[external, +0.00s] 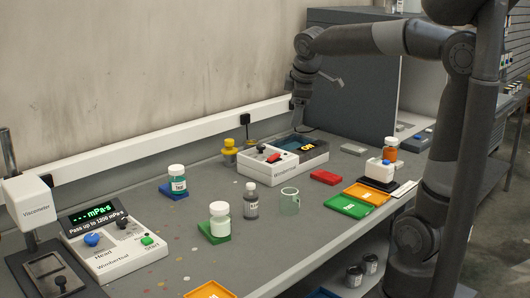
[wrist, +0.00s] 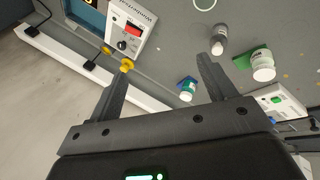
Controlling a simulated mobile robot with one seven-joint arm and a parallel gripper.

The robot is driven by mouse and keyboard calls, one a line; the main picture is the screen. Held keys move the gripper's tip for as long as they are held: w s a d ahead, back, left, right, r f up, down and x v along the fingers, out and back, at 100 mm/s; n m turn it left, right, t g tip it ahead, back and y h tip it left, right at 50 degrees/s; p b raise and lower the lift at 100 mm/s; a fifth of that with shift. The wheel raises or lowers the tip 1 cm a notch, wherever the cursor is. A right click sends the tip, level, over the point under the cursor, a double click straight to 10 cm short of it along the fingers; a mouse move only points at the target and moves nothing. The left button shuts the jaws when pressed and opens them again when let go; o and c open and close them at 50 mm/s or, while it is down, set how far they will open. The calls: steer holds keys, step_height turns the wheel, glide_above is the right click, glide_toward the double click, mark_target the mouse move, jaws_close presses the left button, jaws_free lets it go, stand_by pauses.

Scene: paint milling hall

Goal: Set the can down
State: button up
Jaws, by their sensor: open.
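My gripper (external: 299,108) hangs from the arm above the back of the bench, near the wall. In the wrist view its two fingers (wrist: 165,62) are spread wide, with no can between them. Two small dark cans stand side by side on the shelf under the bench, one in front (external: 353,276) and one behind (external: 370,264). They are far below my gripper. I cannot tell whether either is the task's can. No can shows in the wrist view.
The grey bench holds a white control box (external: 262,165), a yellow-topped item (external: 229,152), a grey bottle (external: 251,203), a glass beaker (external: 289,202), white bottles on blue (external: 173,194) and green (external: 212,235) mats, and a viscometer (external: 32,205). Green (external: 347,208) and orange trays (external: 367,194) lie right.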

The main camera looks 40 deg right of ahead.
steer(key=s+a+f+m+y, duration=0.1)
steer(key=s+f+m, duration=0.3)
steer(key=s, duration=0.5)
steer(key=s+a+f+m+t+y, duration=0.1)
steer(key=s+f+m, duration=0.3)
steer(key=s, duration=0.5)
steer(key=shift+s+m, duration=0.35)
steer(key=shift+m, duration=0.05)
steer(key=shift+a, duration=0.1)
